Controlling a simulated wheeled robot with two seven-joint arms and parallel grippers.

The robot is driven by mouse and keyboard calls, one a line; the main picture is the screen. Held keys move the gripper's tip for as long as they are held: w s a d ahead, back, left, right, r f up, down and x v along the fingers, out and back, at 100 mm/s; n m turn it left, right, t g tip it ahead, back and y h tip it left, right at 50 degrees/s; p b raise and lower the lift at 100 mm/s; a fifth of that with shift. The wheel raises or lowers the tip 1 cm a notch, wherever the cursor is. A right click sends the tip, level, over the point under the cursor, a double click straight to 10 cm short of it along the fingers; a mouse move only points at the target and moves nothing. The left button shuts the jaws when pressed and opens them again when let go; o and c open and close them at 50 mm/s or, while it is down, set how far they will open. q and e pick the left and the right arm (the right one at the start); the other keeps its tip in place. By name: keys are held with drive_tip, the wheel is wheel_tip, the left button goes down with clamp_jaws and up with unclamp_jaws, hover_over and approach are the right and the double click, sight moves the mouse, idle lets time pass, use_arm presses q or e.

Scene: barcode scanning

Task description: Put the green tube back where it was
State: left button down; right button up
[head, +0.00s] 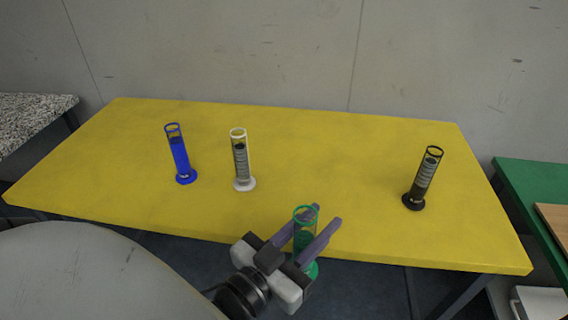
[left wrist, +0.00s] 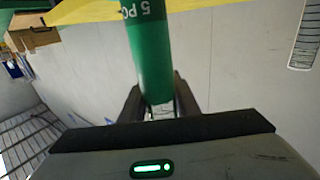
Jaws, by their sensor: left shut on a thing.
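The green tube (head: 305,232) is upright, with its green base showing below my left gripper. My left gripper (head: 318,230) is shut on the tube and holds it off the table, at the front edge of the yellow table (head: 300,140) in the head view. In the left wrist view the green tube (left wrist: 148,55) stands between the two dark fingers (left wrist: 160,105), with white print on it. My right gripper is not in view.
A blue tube (head: 180,155), a white-based tube (head: 241,160) and a black tube (head: 424,178) stand on the table. The table between the white-based and black tubes is clear. A green table (head: 530,200) is at the right.

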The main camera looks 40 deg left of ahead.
use_arm(q)
drive_tip(key=w+a+r, duration=0.3)
drive_tip(key=w+a, duration=0.4)
drive_tip(key=w, duration=0.3)
drive_tip(key=w+a+r, duration=0.4)
drive_tip(key=w+a, duration=0.3)
drive_tip(key=w, duration=0.3)
wheel_tip(320, 180, down, 10)
drive_tip(key=b, duration=0.1)
drive_tip(key=shift+w+d, duration=0.15)
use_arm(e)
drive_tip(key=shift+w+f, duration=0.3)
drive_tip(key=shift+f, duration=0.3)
use_arm(q)
drive_tip(key=c, duration=1.3)
unclamp_jaws()
drive_tip(key=shift+f, duration=0.1)
drive_tip(key=shift+c, duration=0.2)
drive_tip(key=s, duration=1.2)
drive_tip(key=shift+a, duration=0.25)
